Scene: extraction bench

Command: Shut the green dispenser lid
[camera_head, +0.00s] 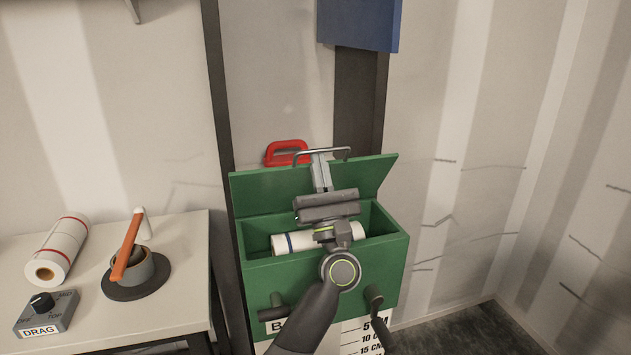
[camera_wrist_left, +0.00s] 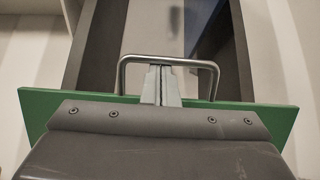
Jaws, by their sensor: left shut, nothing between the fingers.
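The green dispenser (camera_head: 325,275) is a box on the wall, open at the top. Its green lid (camera_head: 262,190) stands raised at the back, and its edge shows in the left wrist view (camera_wrist_left: 272,118). A metal bar handle (camera_head: 340,152) is on the lid's upper edge; it also shows in the left wrist view (camera_wrist_left: 165,59). My right gripper is not in view.
A bench (camera_head: 180,290) at left holds a white roll with red bands (camera_head: 66,245), an orange-handled tool (camera_head: 130,245) in a round holder and a DRAG knob box (camera_head: 47,311). A red handle (camera_head: 287,150) is behind the lid. A blue panel (camera_head: 360,24) hangs above.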

